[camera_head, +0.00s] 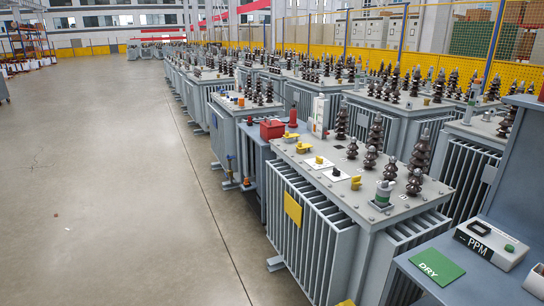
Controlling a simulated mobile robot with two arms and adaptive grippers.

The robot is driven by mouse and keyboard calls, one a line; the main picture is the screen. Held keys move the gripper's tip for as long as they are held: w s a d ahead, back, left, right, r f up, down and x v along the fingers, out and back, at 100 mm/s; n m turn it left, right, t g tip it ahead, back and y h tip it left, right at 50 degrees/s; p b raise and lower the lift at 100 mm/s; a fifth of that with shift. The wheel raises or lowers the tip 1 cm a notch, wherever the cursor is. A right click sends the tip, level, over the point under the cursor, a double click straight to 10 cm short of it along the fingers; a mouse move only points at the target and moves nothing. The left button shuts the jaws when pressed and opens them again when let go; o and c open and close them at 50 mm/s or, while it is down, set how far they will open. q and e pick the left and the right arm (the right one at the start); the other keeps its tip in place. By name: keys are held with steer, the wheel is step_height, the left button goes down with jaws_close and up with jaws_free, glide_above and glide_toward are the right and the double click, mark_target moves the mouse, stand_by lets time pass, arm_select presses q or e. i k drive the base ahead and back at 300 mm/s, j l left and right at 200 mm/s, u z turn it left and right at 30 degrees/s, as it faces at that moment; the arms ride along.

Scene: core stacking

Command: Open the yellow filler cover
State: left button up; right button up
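The nearest grey transformer (330,207) stands right of centre with several small yellow parts on its lid. A yellow cap (290,136) and a second yellow piece (303,147) sit near the far left corner. Neither of my grippers is in view.
Dark ribbed bushings (371,158) and a green-banded fitting (384,194) rise from the lid. A red box (271,129) is beyond it. At lower right, a grey surface holds a green DRY card (437,266) and a PPM meter (491,244). Open floor (120,190) lies left.

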mark_target(287, 135)
steer(key=i+z, duration=0.1)
steer(key=i, duration=0.35)
steer(key=i+j+z, duration=0.1)
steer(key=i, duration=0.35)
steer(key=i+j+z, duration=0.1)
steer(key=i, duration=0.35)
steer(key=j, duration=0.05)
